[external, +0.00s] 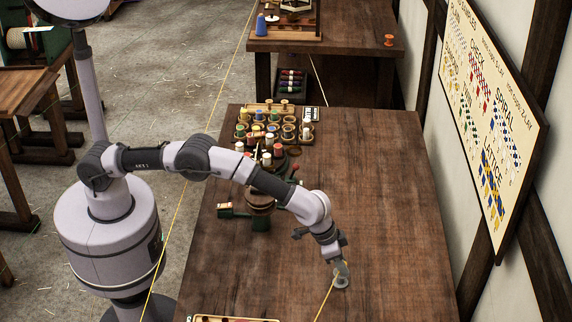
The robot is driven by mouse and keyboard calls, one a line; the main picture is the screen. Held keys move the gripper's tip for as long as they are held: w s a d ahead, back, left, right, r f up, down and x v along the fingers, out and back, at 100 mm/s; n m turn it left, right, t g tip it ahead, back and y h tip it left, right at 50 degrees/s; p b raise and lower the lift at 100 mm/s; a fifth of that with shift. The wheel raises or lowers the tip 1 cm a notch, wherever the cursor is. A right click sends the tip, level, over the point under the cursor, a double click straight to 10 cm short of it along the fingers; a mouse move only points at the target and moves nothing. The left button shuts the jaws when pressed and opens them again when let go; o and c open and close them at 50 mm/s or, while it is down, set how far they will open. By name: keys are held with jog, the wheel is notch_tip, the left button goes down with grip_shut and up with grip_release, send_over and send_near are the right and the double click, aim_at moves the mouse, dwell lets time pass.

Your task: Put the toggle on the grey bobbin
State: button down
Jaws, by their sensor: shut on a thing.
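My gripper (341,270) is low over the right-middle of the wooden table (390,220), pointing down. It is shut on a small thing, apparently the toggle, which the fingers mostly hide. A yellow cord (325,300) runs from the fingertips down to the front edge of the picture. A small round grey thing, apparently the grey bobbin (342,283), is right under the fingertips on the table. I cannot tell whether the held thing touches it.
A wooden rack (292,143) of coloured bobbins stands at the table's far left. A tray (270,320) shows at the bottom edge. The table's right side is clear up to the wall with a sample board (490,120).

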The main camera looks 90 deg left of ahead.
jog(key=c, duration=1.2)
grip_release()
jog(key=shift+c, duration=0.2)
jog(key=s+a+r+p, duration=0.1)
jog(key=s+r, duration=0.2)
jog(key=r, duration=0.4)
jog(key=s+a+r+m+p, duration=0.1)
jog(key=s+r, duration=0.2)
jog(key=r, duration=0.4)
jog(key=s+a+r+p, duration=0.1)
jog(key=s+r, duration=0.2)
jog(key=r, duration=0.3)
jog(key=s+a+r+m, duration=0.1)
jog(key=s+a+r, duration=0.2)
jog(key=s+r, duration=0.35)
jog(key=s+a+r+m, duration=0.1)
jog(key=s+a+r, duration=0.35)
jog(key=s, duration=0.35)
jog(key=s+a+r+m+t+y, duration=0.1)
jog(key=s+a, duration=0.1)
jog(key=s, duration=0.6)
jog(key=s+a+m, duration=0.1)
jog(key=s+a, duration=0.1)
jog(key=s, duration=0.6)
jog(key=s+a+f+m+b, duration=0.1)
jog(key=s+f+b, duration=0.1)
jog(key=s+f, duration=0.4)
jog(key=shift+s+a+f+b, duration=0.2)
jog(key=shift+s+b, duration=0.15)
jog(key=shift+s, duration=1.25)
